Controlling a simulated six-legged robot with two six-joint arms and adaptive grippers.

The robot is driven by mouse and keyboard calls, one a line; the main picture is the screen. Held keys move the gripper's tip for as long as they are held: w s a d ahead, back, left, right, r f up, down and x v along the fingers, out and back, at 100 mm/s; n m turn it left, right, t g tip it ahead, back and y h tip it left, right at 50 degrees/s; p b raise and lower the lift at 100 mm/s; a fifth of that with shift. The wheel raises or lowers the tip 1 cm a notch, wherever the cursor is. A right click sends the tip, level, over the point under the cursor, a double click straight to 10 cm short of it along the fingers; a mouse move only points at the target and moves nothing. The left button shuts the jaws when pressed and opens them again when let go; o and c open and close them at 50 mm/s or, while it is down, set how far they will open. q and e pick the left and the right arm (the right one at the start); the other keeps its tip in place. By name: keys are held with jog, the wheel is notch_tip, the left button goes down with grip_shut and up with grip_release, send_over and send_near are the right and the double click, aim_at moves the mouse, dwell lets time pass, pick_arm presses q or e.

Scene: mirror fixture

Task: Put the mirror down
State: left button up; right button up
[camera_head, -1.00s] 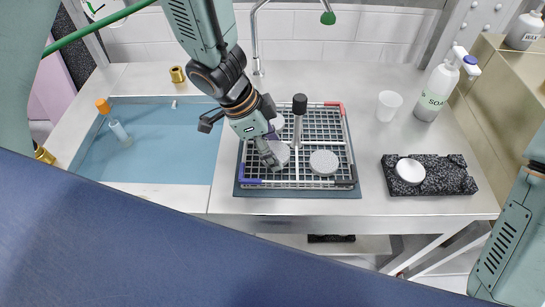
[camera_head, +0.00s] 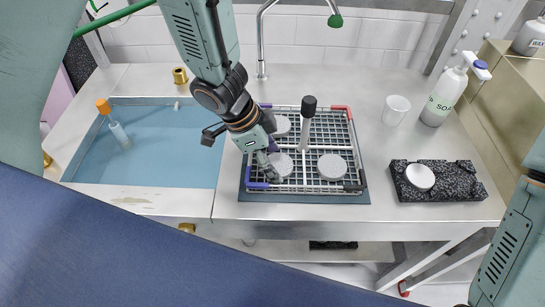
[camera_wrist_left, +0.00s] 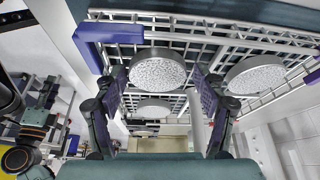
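Three round grey discs, which look like the mirrors, are on a wire rack (camera_head: 310,187): a near-left disc (camera_head: 283,165), a near-right disc (camera_head: 332,166) and a far-left disc (camera_head: 281,124). My left gripper (camera_head: 268,162) is down at the near-left disc. In the left wrist view its fingers (camera_wrist_left: 158,85) stand apart on both sides of that speckled disc (camera_wrist_left: 157,69), with a small gap at the right finger; contact at the left finger is unclear. The disc looks flat on the rack. My right gripper is out of view; only its arm shows at the right edge.
A white disc (camera_head: 420,177) lies on a black foam block (camera_head: 450,178) at right. A soap bottle (camera_head: 443,93) and a cup (camera_head: 396,109) stand behind. A blue basin (camera_head: 150,162) is left.

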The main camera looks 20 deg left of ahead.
pick_arm(q)
jog(key=shift+d+r, duration=0.2)
jog(key=shift+d, duration=0.25)
jog(key=shift+r, duration=0.35)
jog(key=p+v, duration=0.8)
jog(key=v, duration=0.3)
jog(key=shift+s+a+r, duration=0.15)
jog(key=shift+a+r, duration=0.05)
jog(key=shift+a, duration=0.1)
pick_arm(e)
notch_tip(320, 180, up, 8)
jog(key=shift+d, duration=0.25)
pick_arm(q)
jog(key=shift+a+f, duration=0.1)
jog(key=shift+a, duration=0.1)
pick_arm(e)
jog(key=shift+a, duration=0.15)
